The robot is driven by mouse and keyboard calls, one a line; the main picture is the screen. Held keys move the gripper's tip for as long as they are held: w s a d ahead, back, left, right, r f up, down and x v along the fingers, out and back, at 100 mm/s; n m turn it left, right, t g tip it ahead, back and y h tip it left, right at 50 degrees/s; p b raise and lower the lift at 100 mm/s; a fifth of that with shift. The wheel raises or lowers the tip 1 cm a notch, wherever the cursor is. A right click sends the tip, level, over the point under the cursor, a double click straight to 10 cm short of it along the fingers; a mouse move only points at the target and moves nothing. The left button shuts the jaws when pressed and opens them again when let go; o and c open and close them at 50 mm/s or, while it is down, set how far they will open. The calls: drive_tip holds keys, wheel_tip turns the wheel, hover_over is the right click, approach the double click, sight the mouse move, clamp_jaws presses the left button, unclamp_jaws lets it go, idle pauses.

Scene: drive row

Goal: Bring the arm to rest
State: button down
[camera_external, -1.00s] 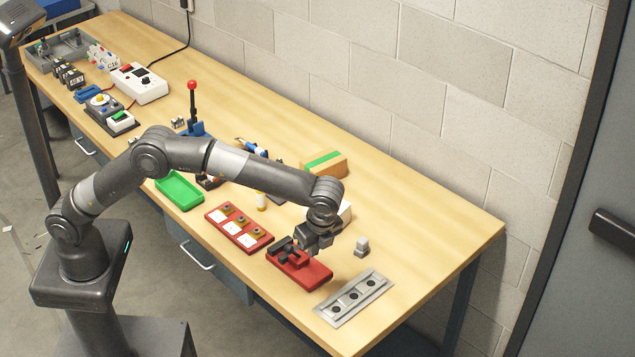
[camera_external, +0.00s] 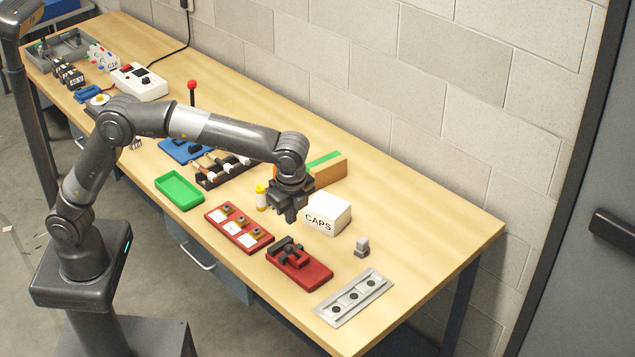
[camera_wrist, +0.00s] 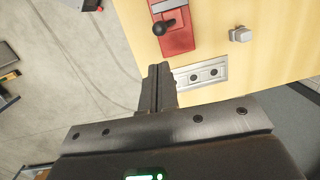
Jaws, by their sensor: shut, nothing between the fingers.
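My gripper (camera_external: 290,215) hangs from the raised arm above the bench, fingers pointing down, in front of the white CAPS box in the external view. Its fingers are together with nothing between them. In the wrist view the shut gripper (camera_wrist: 158,72) shows over the bench edge. The red fixture (camera_external: 300,265) with its black clamp sits below and to the right of my gripper, apart from it. The fixture also shows at the top of the wrist view (camera_wrist: 178,42).
The wooden bench (camera_external: 430,230) runs along a block wall. Near my gripper stand the CAPS box (camera_external: 327,216), a yellow bottle (camera_external: 261,198), a red tray with white cards (camera_external: 240,230), a green tray (camera_external: 180,191), a grey plate (camera_external: 354,298) and a small grey block (camera_external: 362,246).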

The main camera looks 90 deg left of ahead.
drive_tip(key=s+a+r+n+t, duration=0.1)
drive_tip(key=s+r, duration=0.2)
drive_tip(key=s, duration=0.3)
drive_tip(key=s+a+r+n+t+h, duration=0.1)
drive_tip(key=s+a+r+n, duration=0.15)
drive_tip(key=s, duration=0.45)
drive_tip(key=s+a+r+n+t, duration=0.1)
drive_tip(key=s+r, duration=0.2)
drive_tip(key=s, duration=0.3)
drive_tip(key=s+a+f+n+t, duration=0.1)
drive_tip(key=s+f+n+t, duration=0.15)
drive_tip(key=s, duration=0.75)
drive_tip(key=s+a+f+n+t, duration=0.15)
drive_tip(key=s+f, duration=0.25)
drive_tip(key=s, duration=0.6)
drive_tip(key=w+d+r+m+g+h, duration=0.1)
drive_tip(key=w+m, duration=0.1)
drive_tip(key=w, duration=0.9)
drive_tip(key=w+d+m+g+h, duration=0.1)
drive_tip(key=w+m+g, duration=0.1)
drive_tip(key=w, duration=0.9)
drive_tip(key=w+f+m+g+h, duration=0.1)
drive_tip(key=w+f+m, duration=0.1)
drive_tip(key=w+f, duration=0.55)
drive_tip(key=w+f+m, duration=0.2)
drive_tip(key=w+f, duration=0.2)
drive_tip(key=w, duration=0.6)
drive_tip(key=x, duration=1)
drive_tip(key=shift+w+a, duration=0.15)
